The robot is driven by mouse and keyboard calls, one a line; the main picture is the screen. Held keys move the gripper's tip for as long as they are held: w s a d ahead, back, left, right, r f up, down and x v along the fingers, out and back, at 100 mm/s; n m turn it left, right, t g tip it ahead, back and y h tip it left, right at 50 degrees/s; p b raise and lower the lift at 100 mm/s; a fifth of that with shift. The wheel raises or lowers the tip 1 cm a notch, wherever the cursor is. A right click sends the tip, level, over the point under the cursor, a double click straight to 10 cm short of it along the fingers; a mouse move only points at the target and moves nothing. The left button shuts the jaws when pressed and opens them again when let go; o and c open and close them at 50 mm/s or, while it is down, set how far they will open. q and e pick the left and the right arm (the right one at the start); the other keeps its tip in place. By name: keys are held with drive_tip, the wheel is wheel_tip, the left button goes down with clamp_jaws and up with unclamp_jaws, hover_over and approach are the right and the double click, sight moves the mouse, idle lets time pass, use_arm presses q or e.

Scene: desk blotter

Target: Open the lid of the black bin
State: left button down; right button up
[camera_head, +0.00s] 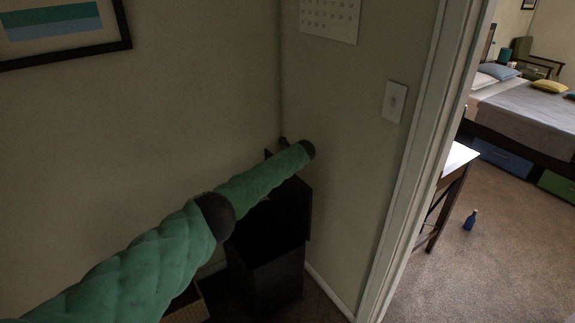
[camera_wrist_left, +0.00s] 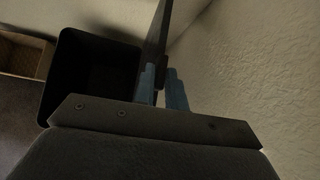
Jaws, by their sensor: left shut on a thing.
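The black bin (camera_head: 277,283) stands in the corner by the wall in the head view, partly behind my green-sleeved left arm. Its lid (camera_head: 298,206) is raised, a dark upright panel above the body. In the left wrist view the bin (camera_wrist_left: 62,70) shows its dark open inside, and the lid (camera_wrist_left: 160,28) appears nearly edge-on to the right of the opening. My left gripper (camera_wrist_left: 161,80) has its two blue-grey fingers shut on the lid's edge. In the head view the arm hides the fingers. My right gripper is in neither view.
A brown box (camera_wrist_left: 24,54) stands left of the bin in the left wrist view. Walls close in behind and to the right of the bin. A door frame (camera_head: 412,165) stands further right; beyond it are a desk (camera_head: 458,160), a blue bottle (camera_head: 471,220) and open carpet.

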use_arm(q)
drive_tip(key=c, duration=1.5)
unclamp_jaws()
drive_tip(key=shift+v, duration=3.8)
